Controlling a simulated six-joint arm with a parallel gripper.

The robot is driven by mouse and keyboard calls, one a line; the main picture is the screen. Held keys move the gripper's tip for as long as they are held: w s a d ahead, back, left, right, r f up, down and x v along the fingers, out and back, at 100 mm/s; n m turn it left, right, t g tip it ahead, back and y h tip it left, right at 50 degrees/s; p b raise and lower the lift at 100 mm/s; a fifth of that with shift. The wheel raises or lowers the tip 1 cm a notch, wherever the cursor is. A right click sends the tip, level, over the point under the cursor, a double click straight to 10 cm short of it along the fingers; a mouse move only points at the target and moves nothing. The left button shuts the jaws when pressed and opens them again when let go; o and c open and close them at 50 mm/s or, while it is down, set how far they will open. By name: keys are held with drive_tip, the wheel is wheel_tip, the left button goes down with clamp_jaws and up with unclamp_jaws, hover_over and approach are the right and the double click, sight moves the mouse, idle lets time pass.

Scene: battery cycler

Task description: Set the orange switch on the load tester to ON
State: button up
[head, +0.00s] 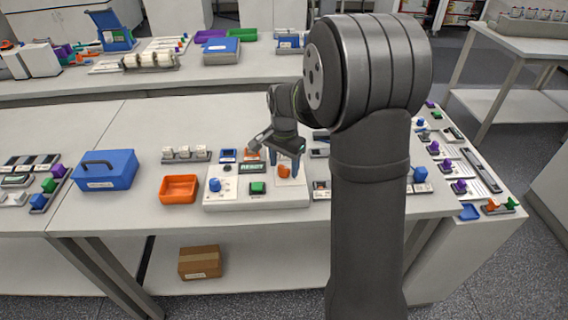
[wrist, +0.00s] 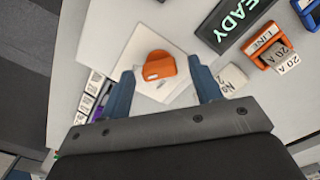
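The load tester (head: 232,201) is a white box on the bench in the head view, with a display, a blue knob (head: 215,185) and a green button (head: 257,187). The orange switch (head: 283,172) is at its right end. In the wrist view the orange switch (wrist: 157,66) sits on a pale square plate, just beyond my fingertips. My gripper (head: 287,160) is directly above the switch. In the wrist view my gripper (wrist: 160,80) has its blue fingers spread wide on either side of the switch, not touching it. The switch's ON/OFF lettering cannot be read.
A display reading READY (wrist: 235,22) and an orange part labelled LINE (wrist: 265,42) are near the switch. An orange bin (head: 179,189) and a blue case (head: 106,170) stand to the left. My arm hides part of the bench right of the tester.

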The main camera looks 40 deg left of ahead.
sight(284, 167)
wheel_tip(284, 167, up, 17)
drive_tip(key=shift+r, duration=0.2)
idle(0.5)
drive_tip(key=shift+f, duration=0.15)
idle(0.3)
wheel_tip(284, 167, down, 17)
drive_tip(key=shift+f, duration=0.1)
idle(0.5)
